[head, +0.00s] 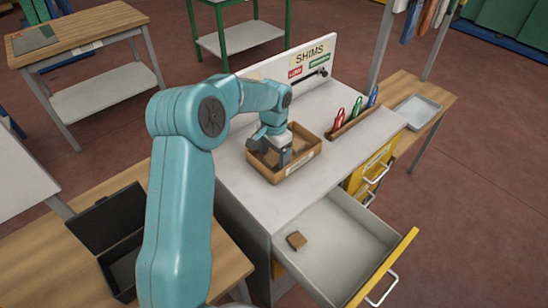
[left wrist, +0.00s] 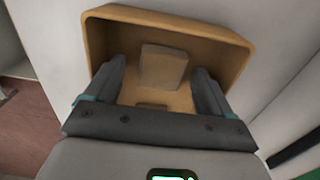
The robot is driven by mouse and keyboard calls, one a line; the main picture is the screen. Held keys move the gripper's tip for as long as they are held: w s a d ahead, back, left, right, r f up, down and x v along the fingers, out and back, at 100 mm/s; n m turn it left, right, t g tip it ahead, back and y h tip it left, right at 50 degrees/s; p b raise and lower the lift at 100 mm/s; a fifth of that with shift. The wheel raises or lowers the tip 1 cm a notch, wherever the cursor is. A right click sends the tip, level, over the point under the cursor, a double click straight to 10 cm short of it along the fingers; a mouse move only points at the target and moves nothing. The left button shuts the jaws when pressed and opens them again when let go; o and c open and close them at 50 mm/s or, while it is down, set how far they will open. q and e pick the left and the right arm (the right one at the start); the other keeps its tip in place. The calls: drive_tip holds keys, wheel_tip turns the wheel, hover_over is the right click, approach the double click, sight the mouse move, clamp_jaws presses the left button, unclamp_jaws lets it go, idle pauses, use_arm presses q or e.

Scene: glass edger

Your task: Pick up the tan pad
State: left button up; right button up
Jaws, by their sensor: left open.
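The tan pad (left wrist: 163,67) lies inside a tan open box (left wrist: 215,32), seen in the left wrist view between the fingers. My left gripper (left wrist: 163,80) is open, its two fingers reaching into the box on either side of the pad with gaps left. In the head view my left gripper (head: 284,156) is down over the box (head: 290,174) on the white worktop, and it mostly hides what lies inside. My right gripper is not in view.
An open drawer (head: 345,225) in front holds a small brown block (head: 297,240). A rack with red, green and blue tools (head: 355,115) stands right of the box. Behind is a SHIMS board (head: 318,60). An open black case (head: 110,225) lies at left.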

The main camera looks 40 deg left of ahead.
use_arm(q)
drive_tip(key=shift+s+a, duration=0.1)
drive_tip(key=shift+s, duration=0.15)
drive_tip(key=c, duration=1.1)
